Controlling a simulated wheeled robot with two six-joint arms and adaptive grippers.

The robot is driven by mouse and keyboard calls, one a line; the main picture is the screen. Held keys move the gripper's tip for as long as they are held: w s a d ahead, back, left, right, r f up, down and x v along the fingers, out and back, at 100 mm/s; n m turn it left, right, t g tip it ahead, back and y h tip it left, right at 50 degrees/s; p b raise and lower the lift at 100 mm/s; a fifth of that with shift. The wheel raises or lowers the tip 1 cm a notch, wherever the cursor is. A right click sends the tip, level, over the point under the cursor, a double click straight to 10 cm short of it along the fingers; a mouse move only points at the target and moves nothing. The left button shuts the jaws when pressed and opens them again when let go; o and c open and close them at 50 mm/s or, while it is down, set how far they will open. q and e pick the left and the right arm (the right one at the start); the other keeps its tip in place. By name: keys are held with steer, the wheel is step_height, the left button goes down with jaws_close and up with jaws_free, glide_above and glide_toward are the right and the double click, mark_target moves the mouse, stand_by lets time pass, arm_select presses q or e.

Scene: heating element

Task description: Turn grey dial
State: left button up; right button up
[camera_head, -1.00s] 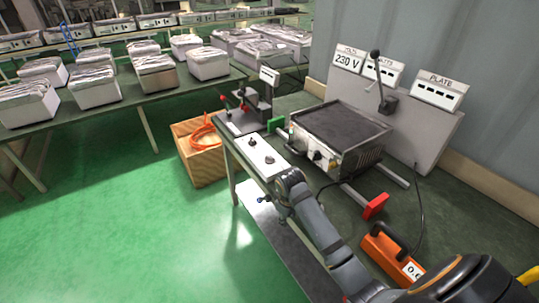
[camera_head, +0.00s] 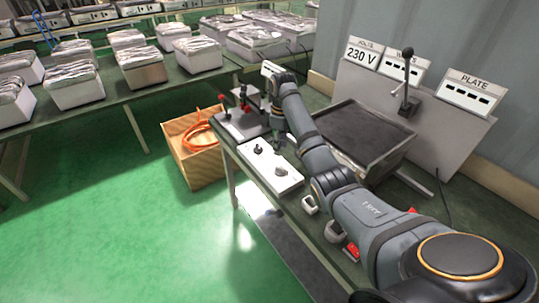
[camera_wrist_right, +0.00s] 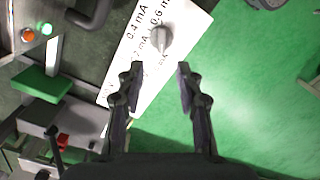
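My left gripper is not in view.
A dark-topped heating plate (camera_head: 358,133) stands right of my arm, with an upright lever (camera_head: 405,85) behind it. A wooden crate with an orange cable (camera_head: 200,133) is left of the table. Green floor (camera_head: 120,240) lies open at left.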

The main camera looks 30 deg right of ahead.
mark_target(280, 168)
steer(key=shift+s+f+p, duration=0.2)
steer(key=shift+s+f, duration=0.1)
steer(key=shift+f, duration=0.35)
steer(key=shift+s+f+p, duration=0.2)
steer(key=shift+s+f, duration=0.05)
steer(key=shift+f, duration=0.35)
steer(key=f, duration=0.4)
steer(key=shift+w, duration=0.25)
step_height(280, 168, down, 2)
steer(key=shift+f, duration=0.2)
steer(key=shift+f+p, duration=0.25)
steer(key=shift+p, duration=0.05)
steer(key=shift+f, duration=0.15)
steer(key=shift+c, duration=0.6)
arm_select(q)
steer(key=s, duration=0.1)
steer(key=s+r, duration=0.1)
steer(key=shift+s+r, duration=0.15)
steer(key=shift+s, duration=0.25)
arm_select(e)
jaws_close()
